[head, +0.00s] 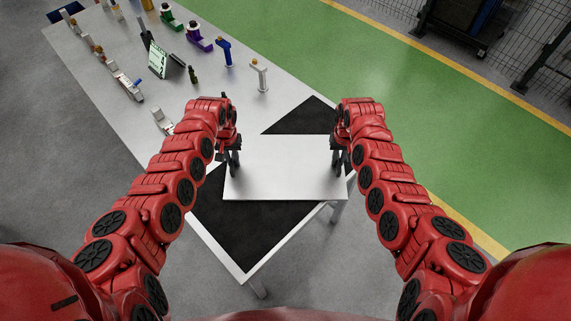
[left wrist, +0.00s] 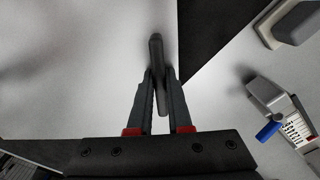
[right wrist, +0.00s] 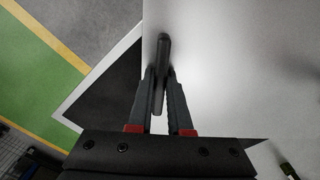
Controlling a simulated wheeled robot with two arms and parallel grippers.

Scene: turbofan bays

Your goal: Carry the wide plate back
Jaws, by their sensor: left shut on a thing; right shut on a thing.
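The wide plate (head: 285,168) is a flat pale grey rectangle with a dark upright handle near each short side. It lies level over the black mat (head: 268,222) at the near end of the table, covering the mat's middle. How high it is above the mat I cannot tell. My left gripper (head: 235,163) is shut on the left handle, and the dark bar shows between its fingers in the left wrist view (left wrist: 157,85). My right gripper (head: 337,163) is shut on the right handle, likewise seen in the right wrist view (right wrist: 160,85).
The white table (head: 105,55) runs away to the upper left. Several tools and brackets stand on it, including a white one (head: 259,76), a blue one (head: 225,52) and a dark sign (head: 158,60). Green floor (head: 330,60) with a yellow line lies to the right.

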